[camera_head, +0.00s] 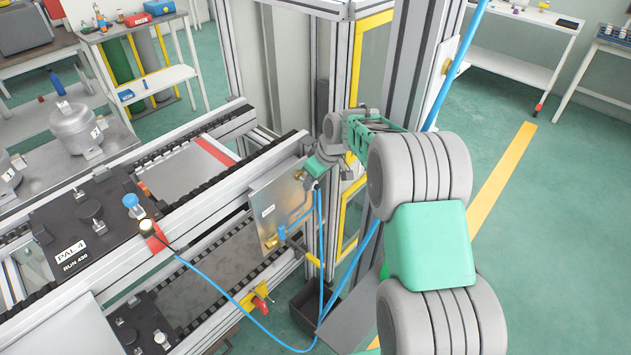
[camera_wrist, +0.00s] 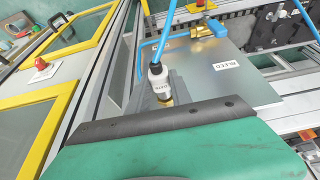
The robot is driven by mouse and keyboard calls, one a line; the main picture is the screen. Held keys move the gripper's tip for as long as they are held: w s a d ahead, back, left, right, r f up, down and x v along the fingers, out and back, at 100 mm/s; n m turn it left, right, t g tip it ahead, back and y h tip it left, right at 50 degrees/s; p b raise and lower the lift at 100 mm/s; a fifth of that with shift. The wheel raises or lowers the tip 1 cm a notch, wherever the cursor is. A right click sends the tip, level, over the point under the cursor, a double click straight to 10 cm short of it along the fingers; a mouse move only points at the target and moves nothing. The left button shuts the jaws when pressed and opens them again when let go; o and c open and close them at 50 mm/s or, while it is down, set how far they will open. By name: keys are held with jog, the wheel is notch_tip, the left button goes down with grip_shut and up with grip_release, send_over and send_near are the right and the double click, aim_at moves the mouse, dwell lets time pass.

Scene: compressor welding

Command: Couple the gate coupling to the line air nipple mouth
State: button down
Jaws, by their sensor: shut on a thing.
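My gripper (camera_head: 316,168) is at the upper right corner of the upright metal panel. Its green body and dark edge fill the bottom of the wrist view. It is shut on the gate coupling (camera_wrist: 157,74), a pale metal collar with small lettering and a black boot on a blue hose. The coupling shows just beyond the dark edge. Brass (camera_wrist: 165,99) shows at its lower end; I cannot tell whether this is the line air nipple or part of the coupling. A small brass fitting (camera_head: 299,175) sits at the panel's top right. The nipple mouth is not clearly visible.
The panel (camera_head: 268,190) carries a brass valve (camera_head: 271,241); the wrist view shows its BLEED label (camera_wrist: 228,65). Blue hose (camera_head: 320,235) hangs from my gripper and loops near the floor. A yellow-framed guard (camera_head: 349,215) stands close right. Conveyor rails (camera_head: 215,195) run left.

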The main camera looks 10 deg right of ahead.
jog(key=shift+w+a, duration=0.15)
dwell(0.3)
jog(key=c, duration=1.1)
grip_release()
jog(key=v, duration=0.7)
jog(key=shift+r+b, duration=0.4)
